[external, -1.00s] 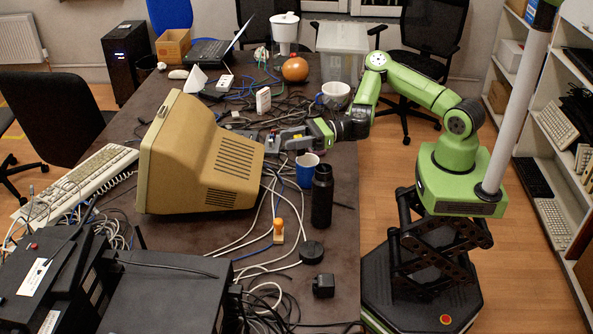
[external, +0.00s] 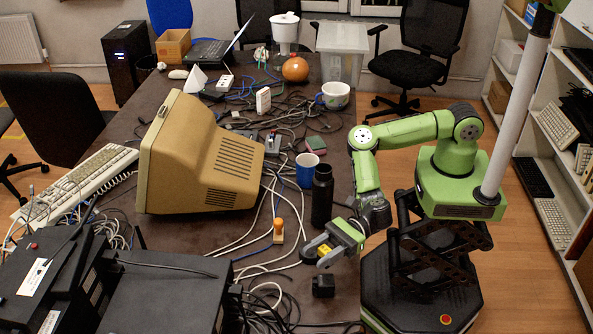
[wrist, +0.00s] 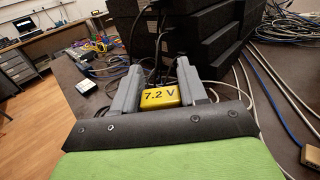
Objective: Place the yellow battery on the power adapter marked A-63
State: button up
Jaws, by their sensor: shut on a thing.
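The yellow battery (external: 325,249) is between the fingers of my gripper (external: 316,256), which is shut on it. In the wrist view the battery (wrist: 160,97) shows "7.2 V" on its face, between the two grey fingers. My gripper holds it near the table's right edge, close to the black bottle. A black block-shaped adapter (external: 323,286) lies on the table just below the gripper in the external view. I cannot read an A-63 mark on anything.
A black bottle (external: 322,196) and a blue mug (external: 307,170) stand just beyond my gripper. An orange-topped object (external: 278,231) and loose white cables lie to its left. Large black boxes (external: 165,290) fill the near left. A beige monitor (external: 200,160) stands mid-table.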

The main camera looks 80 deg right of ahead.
notch_tip(320, 180, down, 6)
jog(key=shift+f+b, duration=0.1)
jog(key=shift+b, duration=0.85)
jog(key=shift+f, duration=0.15)
jog(key=o, duration=1.1)
